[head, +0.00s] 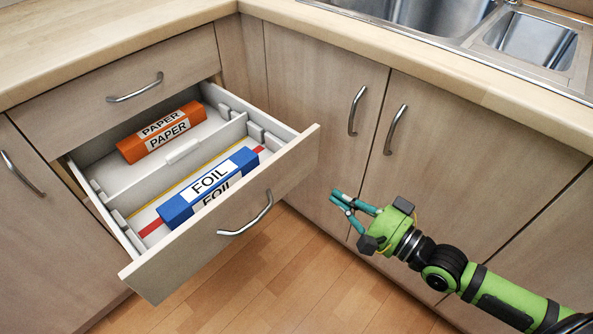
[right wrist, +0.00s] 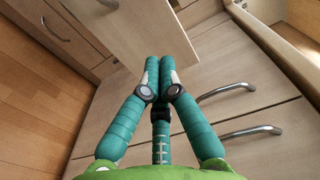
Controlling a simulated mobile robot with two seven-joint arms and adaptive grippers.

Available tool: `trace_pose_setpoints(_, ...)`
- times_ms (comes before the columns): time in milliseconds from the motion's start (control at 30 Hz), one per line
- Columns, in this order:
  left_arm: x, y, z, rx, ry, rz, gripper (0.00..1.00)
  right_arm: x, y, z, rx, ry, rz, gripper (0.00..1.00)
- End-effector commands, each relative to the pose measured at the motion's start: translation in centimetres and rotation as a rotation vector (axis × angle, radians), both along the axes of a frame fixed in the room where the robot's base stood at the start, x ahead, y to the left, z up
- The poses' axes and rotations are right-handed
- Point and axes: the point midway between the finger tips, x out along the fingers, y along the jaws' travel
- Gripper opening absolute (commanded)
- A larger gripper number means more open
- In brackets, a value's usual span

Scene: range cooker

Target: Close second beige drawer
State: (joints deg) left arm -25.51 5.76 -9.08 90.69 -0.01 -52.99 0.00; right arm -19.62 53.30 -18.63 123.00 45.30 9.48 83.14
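The second beige drawer (head: 290,162), below a shut top drawer, stands pulled out with its wood front and curved metal handle (head: 246,216) facing the room. Inside lie an orange PAPER box (head: 160,130) and a blue FOIL box (head: 208,187). My right gripper (head: 334,198) is to the right of the drawer front, apart from it. Its green fingers meet at the tips with nothing between them; they also show in the right wrist view (right wrist: 160,62), where a drawer front (right wrist: 145,30) appears beyond them. My left gripper is not in view.
Cabinet doors (head: 470,150) with upright handles stand behind my right gripper. A wooden counter (head: 110,40) runs above, with a metal sink (head: 520,40) at the upper right. The wood floor (head: 270,285) in front of the drawer is clear.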

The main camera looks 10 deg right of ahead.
Motion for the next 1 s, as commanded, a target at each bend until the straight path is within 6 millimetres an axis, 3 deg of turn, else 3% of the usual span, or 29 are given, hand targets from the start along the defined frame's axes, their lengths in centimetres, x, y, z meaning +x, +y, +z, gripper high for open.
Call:
trace_pose_setpoints(600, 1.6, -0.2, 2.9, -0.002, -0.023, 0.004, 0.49, 8.9, 6.4, 0.0, -0.002, -0.004, -0.001, 0.0)
trace_pose_setpoints(1000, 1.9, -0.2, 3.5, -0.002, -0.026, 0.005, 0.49, 10.2, 7.4, 0.0, -0.005, -0.002, 0.0, 0.0)
